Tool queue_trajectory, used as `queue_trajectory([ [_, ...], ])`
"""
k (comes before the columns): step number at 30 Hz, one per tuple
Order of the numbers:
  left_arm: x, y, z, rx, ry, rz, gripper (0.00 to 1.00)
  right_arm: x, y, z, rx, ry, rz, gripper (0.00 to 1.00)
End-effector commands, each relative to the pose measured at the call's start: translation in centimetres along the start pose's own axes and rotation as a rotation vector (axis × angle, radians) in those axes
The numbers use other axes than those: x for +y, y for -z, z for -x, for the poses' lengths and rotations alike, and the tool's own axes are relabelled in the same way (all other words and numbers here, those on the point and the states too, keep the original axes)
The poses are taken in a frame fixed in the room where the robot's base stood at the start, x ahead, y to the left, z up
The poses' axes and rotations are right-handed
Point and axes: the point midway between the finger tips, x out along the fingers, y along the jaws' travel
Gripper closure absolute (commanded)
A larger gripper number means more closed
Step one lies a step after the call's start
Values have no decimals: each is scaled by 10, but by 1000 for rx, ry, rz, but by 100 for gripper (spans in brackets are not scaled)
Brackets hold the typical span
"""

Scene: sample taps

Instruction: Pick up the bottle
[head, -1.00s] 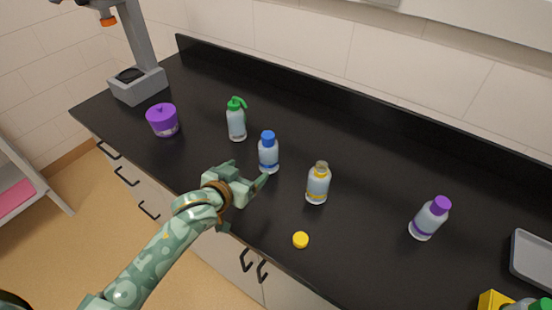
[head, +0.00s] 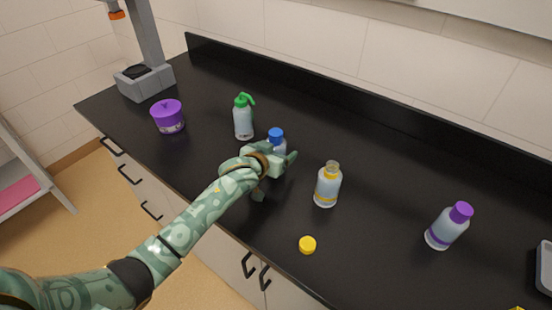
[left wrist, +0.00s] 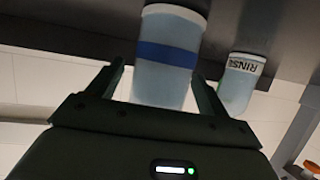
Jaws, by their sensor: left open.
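The bottle with the blue cap (head: 276,135) stands upright on the black counter, its lower part hidden behind my left gripper (head: 278,160) in the head view. In the left wrist view the clear bottle with a blue band (left wrist: 166,54) lies between the two fingers of my open left gripper (left wrist: 158,80). A gap shows beside the right finger; contact at the left finger cannot be told. The yellow-banded bottle (head: 327,187) stands uncapped to the right. A purple-capped bottle (head: 448,226) stands farther right. My right gripper is not seen.
A green-topped squeeze bottle (head: 243,117) stands close behind and left; its RINSE label shows in the wrist view (left wrist: 240,66). A yellow cap (head: 307,245) lies near the front edge.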

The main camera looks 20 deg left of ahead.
Motion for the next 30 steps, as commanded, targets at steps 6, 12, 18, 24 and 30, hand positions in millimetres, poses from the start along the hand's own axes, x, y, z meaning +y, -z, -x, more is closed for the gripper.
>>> queue_trajectory([
  [6, 0, 1, 1, 0, 0, 0, 49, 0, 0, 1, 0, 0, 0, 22],
  [12, 0, 1, 1, 2, 0, 0, 77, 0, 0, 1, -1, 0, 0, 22],
  [18, 0, 3, 2, 2, 0, 0, 76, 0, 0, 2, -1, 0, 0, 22],
  [24, 0, 22, 9, 6, 0, 0, 76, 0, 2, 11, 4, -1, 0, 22],
  [30, 12, 56, 49, 6, -3, 2, 76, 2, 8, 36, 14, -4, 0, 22],
])
